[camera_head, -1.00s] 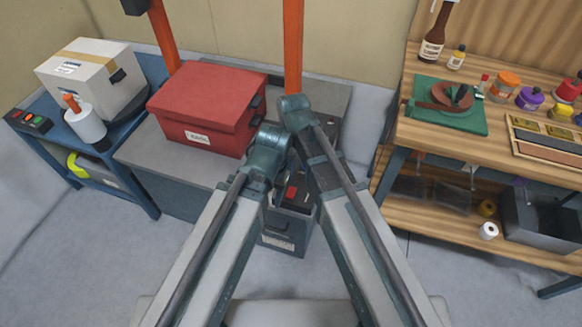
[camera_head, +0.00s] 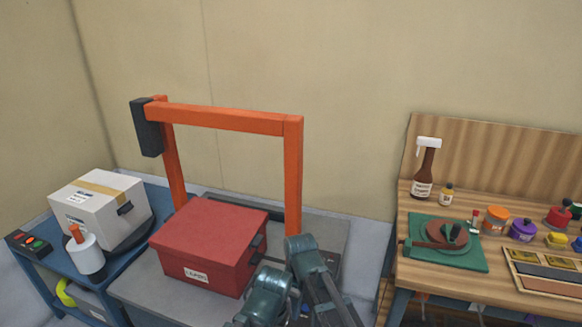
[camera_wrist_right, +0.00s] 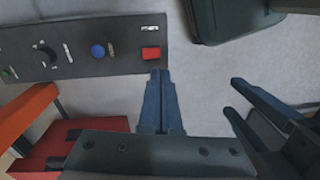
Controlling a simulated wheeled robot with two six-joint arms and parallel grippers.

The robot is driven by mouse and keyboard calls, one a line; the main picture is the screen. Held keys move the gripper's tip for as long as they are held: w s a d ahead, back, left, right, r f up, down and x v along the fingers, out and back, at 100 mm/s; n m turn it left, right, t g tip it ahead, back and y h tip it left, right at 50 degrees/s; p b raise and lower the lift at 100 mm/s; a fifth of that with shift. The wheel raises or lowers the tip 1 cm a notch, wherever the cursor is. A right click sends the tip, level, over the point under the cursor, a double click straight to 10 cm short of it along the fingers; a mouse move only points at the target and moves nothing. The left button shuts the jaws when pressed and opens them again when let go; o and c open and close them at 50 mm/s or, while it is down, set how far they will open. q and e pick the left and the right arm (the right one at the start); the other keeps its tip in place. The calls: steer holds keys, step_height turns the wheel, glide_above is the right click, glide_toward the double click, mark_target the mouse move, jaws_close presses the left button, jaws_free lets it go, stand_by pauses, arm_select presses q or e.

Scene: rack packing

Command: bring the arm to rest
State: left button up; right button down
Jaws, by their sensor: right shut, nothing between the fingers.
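My two arms come in from the bottom of the head view, with their upper joints close together in front of the grey machine table. The grippers are out of sight there, below the frame's edge. In the right wrist view, my right gripper (camera_wrist_right: 161,74) has its blue-grey fingers together, with nothing between them. They point at the edge of a dark control panel (camera_wrist_right: 75,50) with a red button. What appears to be my left gripper (camera_wrist_right: 232,97) shows at the right, its two dark fingers apart and empty.
A red lidded box (camera_head: 208,240) sits under an orange arch (camera_head: 293,180), left of my arms. A white carton (camera_head: 95,215) stands on the blue table at the left. The wooden workbench (camera_head: 425,280) at the right holds bottles and jars. Pale floor shows below my right gripper.

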steer(key=s+d+m+t, duration=0.2)
steer(key=s+d+m, duration=0.1)
steer(key=d+m, duration=1.05)
steer(key=s+a+r+n+g+h+p, duration=0.1)
steer(key=s+a+r+n+p, duration=0.2)
steer(key=s+a, duration=0.3)
steer(key=a+n, duration=0.1)
steer(key=a, duration=0.1)
steer(key=shift+a+r+h, duration=0.25)
steer(key=shift+a+h, duration=0.05)
steer(key=shift+a, duration=0.1)
steer(key=shift+s, duration=0.15)
